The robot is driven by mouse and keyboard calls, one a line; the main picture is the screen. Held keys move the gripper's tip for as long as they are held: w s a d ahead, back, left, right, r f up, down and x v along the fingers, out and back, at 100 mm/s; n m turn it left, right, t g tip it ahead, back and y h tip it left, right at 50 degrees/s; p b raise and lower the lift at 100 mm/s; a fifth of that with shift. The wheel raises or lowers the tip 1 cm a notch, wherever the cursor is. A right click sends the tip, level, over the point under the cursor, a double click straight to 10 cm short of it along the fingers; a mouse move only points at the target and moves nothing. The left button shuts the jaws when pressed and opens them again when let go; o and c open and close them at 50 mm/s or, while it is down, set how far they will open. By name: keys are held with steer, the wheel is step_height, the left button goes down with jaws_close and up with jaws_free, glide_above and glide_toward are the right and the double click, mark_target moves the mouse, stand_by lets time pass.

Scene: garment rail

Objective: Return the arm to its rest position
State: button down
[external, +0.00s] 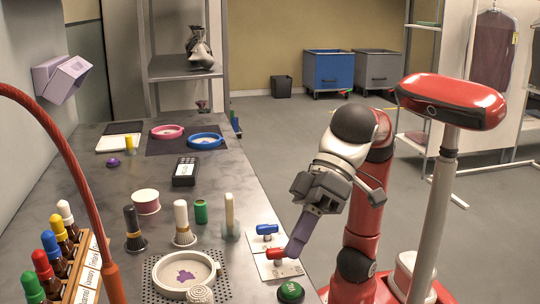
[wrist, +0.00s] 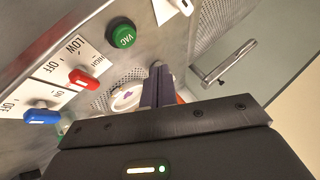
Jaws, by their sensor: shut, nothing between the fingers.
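My arm reaches down at the right of the counter in the external view. My gripper (external: 291,252) is shut and empty, its narrow fingers angled down by the red lever switch (external: 277,254). In the wrist view the shut fingers (wrist: 157,70) point over the counter edge, apart from the red lever (wrist: 83,79) on its LOW/HIGH plate. I cannot tell the exact height of the fingertips above the counter.
A blue lever (external: 266,230) and a green button (external: 291,292) marked VAC are close by. Bottles (external: 57,250), brushes (external: 184,224) and a round dish (external: 186,274) stand on the counter (external: 100,215). Open floor (external: 275,140) lies right of the counter. A garment rack (external: 462,120) stands behind my arm.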

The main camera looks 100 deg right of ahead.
steer(key=d+h, duration=0.1)
steer(key=d, duration=0.4)
steer(key=s+d+f+n+h+p, duration=0.1)
steer(key=d, duration=0.4)
steer(key=d+f+h, duration=0.1)
steer(key=d+h, duration=0.1)
steer(key=d, duration=0.4)
steer(key=shift+s+n+t+p, duration=0.2)
steer(key=shift+n+t+p, duration=0.1)
steer(key=shift+n, duration=0.1)
steer(key=s+d+f+n+g+h+p, duration=0.1)
steer(key=s+d+f+h, duration=0.15)
steer(key=d, duration=0.45)
steer(key=s+d+f+n+h+p, duration=0.1)
steer(key=s+d+f, duration=0.3)
steer(key=d, duration=0.4)
steer(key=s+d+f+m+g+y+p, duration=0.1)
steer(key=d+f+m+y, duration=0.1)
steer(key=f, duration=1.2)
steer(key=shift+d+f, duration=0.25)
steer(key=shift+d, duration=0.45)
